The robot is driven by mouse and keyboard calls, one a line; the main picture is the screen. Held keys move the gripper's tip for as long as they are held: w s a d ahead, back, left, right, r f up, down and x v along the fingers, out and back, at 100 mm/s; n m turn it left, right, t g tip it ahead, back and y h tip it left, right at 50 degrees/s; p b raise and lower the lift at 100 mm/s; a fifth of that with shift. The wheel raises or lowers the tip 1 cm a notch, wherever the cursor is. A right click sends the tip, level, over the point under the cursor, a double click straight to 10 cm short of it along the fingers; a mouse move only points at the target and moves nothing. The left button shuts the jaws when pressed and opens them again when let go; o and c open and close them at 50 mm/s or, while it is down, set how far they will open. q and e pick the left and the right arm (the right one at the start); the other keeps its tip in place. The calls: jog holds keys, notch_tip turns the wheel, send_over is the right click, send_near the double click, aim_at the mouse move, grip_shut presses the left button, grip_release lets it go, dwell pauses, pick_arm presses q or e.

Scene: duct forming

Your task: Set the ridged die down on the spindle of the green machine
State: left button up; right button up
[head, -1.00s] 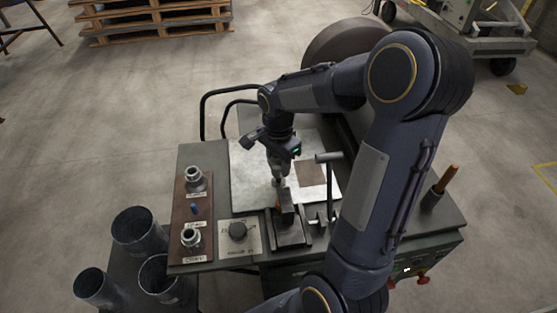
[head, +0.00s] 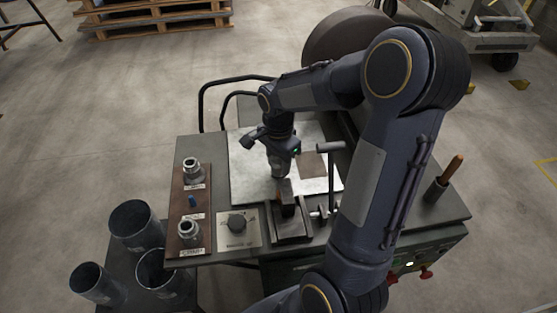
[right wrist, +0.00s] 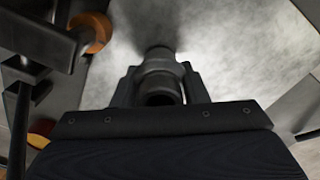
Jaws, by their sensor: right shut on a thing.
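My right gripper (head: 282,178) points down over the back of the machine's fixture; its fingertips are small and partly hidden in the head view. In the right wrist view its fingers (right wrist: 160,90) are shut on a grey, stepped, round metal piece with a dark bore, the die (right wrist: 159,65). Its ridges cannot be made out. The green machine (head: 440,250) has a dark top carrying a metal fixture block (head: 291,230). The spindle cannot be picked out. An orange ring (right wrist: 98,33) shows left of the die in the wrist view. My left gripper is out of view.
A brown board (head: 181,208) holds two metal dies (head: 192,170) and a blue peg. A lever (head: 332,180) stands right of the fixture. Several open pipes (head: 137,225) stand at the lower left. An orange-handled tool (head: 452,170) stands at the right.

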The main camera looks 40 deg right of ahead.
jog(key=shift+f, duration=0.3)
jog(key=o, duration=1.4)
jog(key=shift+r+p, duration=0.3)
jog(key=shift+r, duration=3.65)
jog(key=shift+s+a+r, duration=0.1)
jog(key=shift+r, duration=0.05)
jog(key=s+a+r+n+t+y+p, duration=0.1)
jog(key=s+a+r+n+t, duration=0.1)
jog(key=s+a+n, duration=0.2)
jog(key=s+a+r+n+t+y+p, duration=0.1)
jog(key=s+a+r+n+p, duration=0.1)
jog(key=s+n, duration=0.4)
jog(key=s+a+r+n+t+y+p, duration=0.1)
jog(key=s+a+r+n+t+p, duration=0.1)
jog(key=s+a+n, duration=0.3)
jog(key=shift+s+a+r+t+y, duration=0.35)
jog(key=shift+s+a+r, duration=0.25)
jog(key=shift+a+r, duration=0.3)
